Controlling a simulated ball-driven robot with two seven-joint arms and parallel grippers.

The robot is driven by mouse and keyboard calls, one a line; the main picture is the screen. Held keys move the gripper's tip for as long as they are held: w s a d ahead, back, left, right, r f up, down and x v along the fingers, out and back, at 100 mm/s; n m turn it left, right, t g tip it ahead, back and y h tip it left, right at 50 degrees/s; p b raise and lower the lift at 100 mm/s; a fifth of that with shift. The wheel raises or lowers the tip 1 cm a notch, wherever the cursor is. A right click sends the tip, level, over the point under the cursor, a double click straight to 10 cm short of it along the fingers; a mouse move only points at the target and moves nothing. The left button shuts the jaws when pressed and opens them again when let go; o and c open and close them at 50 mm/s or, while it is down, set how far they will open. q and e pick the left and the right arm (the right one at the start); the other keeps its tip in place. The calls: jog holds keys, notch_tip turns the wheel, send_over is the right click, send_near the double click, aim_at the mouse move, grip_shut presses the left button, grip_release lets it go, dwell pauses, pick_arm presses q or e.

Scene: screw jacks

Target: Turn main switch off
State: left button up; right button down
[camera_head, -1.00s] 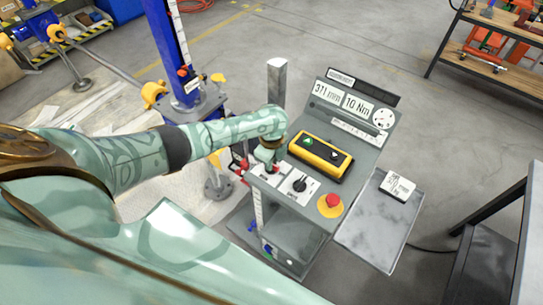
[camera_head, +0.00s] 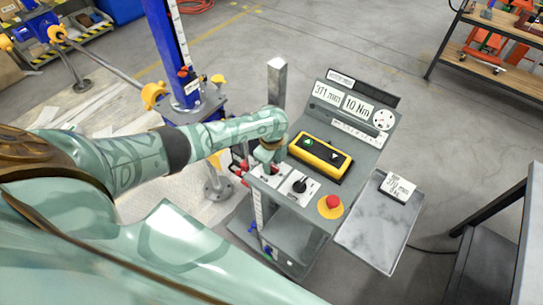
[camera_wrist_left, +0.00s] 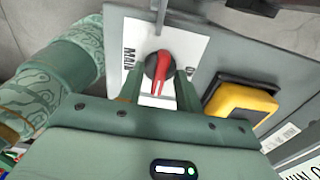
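The main switch (camera_wrist_left: 158,68) is a red knob on a white plate marked MAIN (camera_wrist_left: 128,57), seen in the left wrist view. My left gripper (camera_wrist_left: 160,80) is over it, with one finger on each side of the red handle. The fingers look apart, with white plate showing between them and the handle; contact is not clear. In the head view my left gripper (camera_head: 268,165) points down at the left edge of the grey control console (camera_head: 372,140), and hides the switch. My right gripper is not in view.
Beside the gripper are a yellow button box (camera_head: 320,158), a black selector knob (camera_head: 299,186) and a red emergency button (camera_head: 331,203) on the console. A grey post (camera_head: 277,82) stands behind. A side tray (camera_head: 365,230) holds a small white-topped box (camera_head: 397,187).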

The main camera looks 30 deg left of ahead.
aim_at(272, 165)
pick_arm(q)
notch_tip(272, 165, up, 16)
jog(key=p, duration=0.4)
jog(key=shift+r, duration=0.15)
